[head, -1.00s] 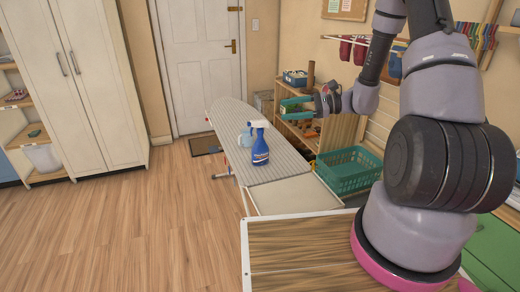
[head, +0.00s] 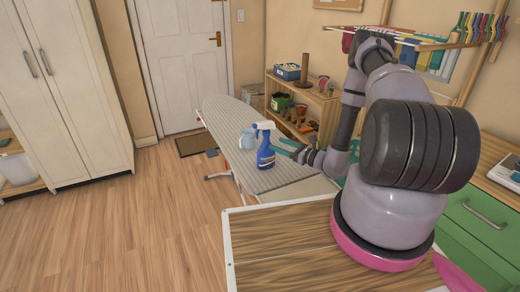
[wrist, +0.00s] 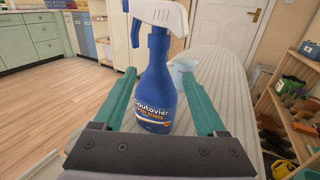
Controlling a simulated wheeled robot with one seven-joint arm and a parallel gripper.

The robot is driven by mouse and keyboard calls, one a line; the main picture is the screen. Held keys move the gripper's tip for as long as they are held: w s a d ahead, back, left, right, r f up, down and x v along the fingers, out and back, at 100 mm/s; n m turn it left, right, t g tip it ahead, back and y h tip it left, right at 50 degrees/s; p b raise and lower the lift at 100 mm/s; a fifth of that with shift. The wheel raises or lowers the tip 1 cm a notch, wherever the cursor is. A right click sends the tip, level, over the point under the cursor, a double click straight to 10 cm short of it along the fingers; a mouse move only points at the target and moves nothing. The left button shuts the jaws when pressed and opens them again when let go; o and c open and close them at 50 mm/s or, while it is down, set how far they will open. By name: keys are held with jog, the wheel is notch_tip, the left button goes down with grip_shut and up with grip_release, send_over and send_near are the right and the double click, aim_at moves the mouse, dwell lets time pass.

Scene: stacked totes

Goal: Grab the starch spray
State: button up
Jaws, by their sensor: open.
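The starch spray is a blue bottle (head: 265,152) with a white and blue trigger head, upright on the striped ironing board (head: 222,109). In the wrist view the spray bottle (wrist: 155,88) stands ahead, between my two green fingers, with its top cut off by the frame edge. My gripper (wrist: 165,85) is open and empty, one finger on each side of the bottle; I cannot tell whether either touches it. In the head view my gripper (head: 287,150) is just right of the bottle, low over the board.
A light blue cup (head: 247,139) stands on the board behind the bottle, and the cup (wrist: 183,72) also shows in the wrist view. A wooden shelf (head: 305,95) with pots stands right of the board. Open floor (head: 130,220) lies left.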

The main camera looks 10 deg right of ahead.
aim_at(264, 146)
jog(key=x, duration=1)
jog(key=shift+s+a, duration=0.1)
grip_shut()
dwell(1.2)
